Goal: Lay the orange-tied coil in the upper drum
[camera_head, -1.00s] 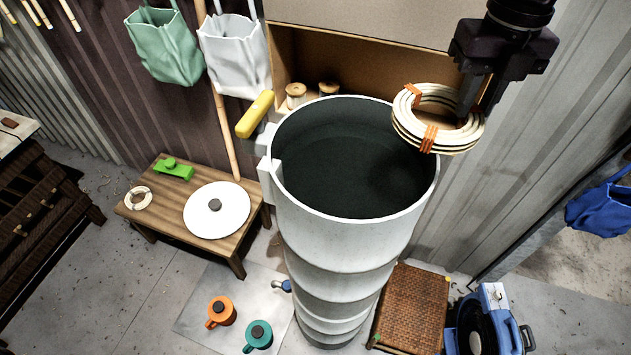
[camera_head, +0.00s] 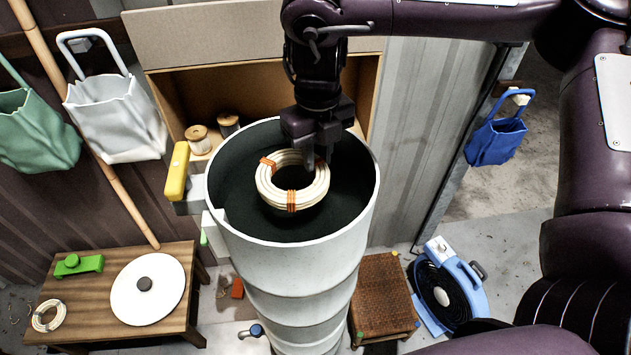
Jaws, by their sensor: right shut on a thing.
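The orange-tied coil (camera_head: 291,194) is a pale rattan ring bound with orange ties. My right gripper (camera_head: 318,158) is shut on its far right side. The coil shows over the open mouth of the tall grey-white drum (camera_head: 292,268), inside the rim outline. I cannot tell how far it is above or below the rim. The drum's dark interior is visible around the coil. My left gripper is not in view.
A wooden shelf box with spools (camera_head: 197,138) stands behind. A low table (camera_head: 90,330) with a white lid (camera_head: 147,289) is at lower left. A blue fan (camera_head: 447,290) and a woven stool (camera_head: 382,290) stand at right.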

